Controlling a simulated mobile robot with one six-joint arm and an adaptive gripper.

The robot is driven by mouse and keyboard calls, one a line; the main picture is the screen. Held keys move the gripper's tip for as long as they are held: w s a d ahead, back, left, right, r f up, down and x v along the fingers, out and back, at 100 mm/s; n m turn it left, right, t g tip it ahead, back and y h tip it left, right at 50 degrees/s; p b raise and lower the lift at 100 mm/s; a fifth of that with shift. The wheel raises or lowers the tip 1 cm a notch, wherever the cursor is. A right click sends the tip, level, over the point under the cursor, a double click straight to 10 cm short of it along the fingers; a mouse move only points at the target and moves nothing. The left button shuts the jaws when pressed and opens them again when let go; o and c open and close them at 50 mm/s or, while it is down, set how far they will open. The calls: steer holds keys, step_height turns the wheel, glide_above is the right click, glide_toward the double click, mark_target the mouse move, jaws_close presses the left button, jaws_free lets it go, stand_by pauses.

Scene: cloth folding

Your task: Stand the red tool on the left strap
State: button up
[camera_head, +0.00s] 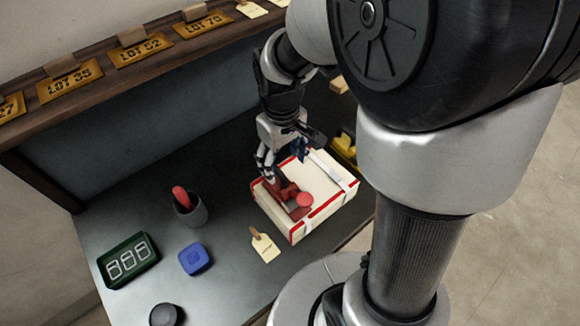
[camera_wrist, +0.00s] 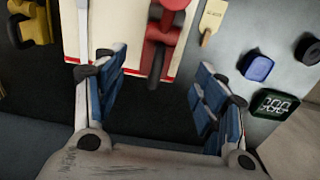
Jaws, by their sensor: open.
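The red tool (camera_head: 296,205) is on the left part of a cream box (camera_head: 322,184) with red edges. It has a rounded red knob at its front end. In the wrist view the red tool (camera_wrist: 163,35) shows between my fingers, towards the top. My gripper (camera_head: 276,168) is open at the box's back-left side, close to the tool; contact cannot be told. In the wrist view my open gripper (camera_wrist: 158,78) has blue finger pads on both sides. A pale strap (camera_head: 332,168) crosses the right part of the box. No left strap can be made out around the tool.
A tan tag (camera_head: 264,246), blue block (camera_head: 195,259), dark cup (camera_head: 190,211) with a red-handled item, green display (camera_head: 128,260) and black round object (camera_head: 167,315) lie left and front. A yellow tool (camera_head: 344,147) lies behind the box. A shelf (camera_head: 120,58) with lot tags runs behind.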

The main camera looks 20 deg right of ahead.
steer(key=s+r+m+t, duration=0.3)
steer(key=s+r+t, duration=0.1)
steer(key=s+r, duration=0.9)
steer(key=shift+s+r+m+t, duration=0.3)
steer(key=shift+s, duration=0.7)
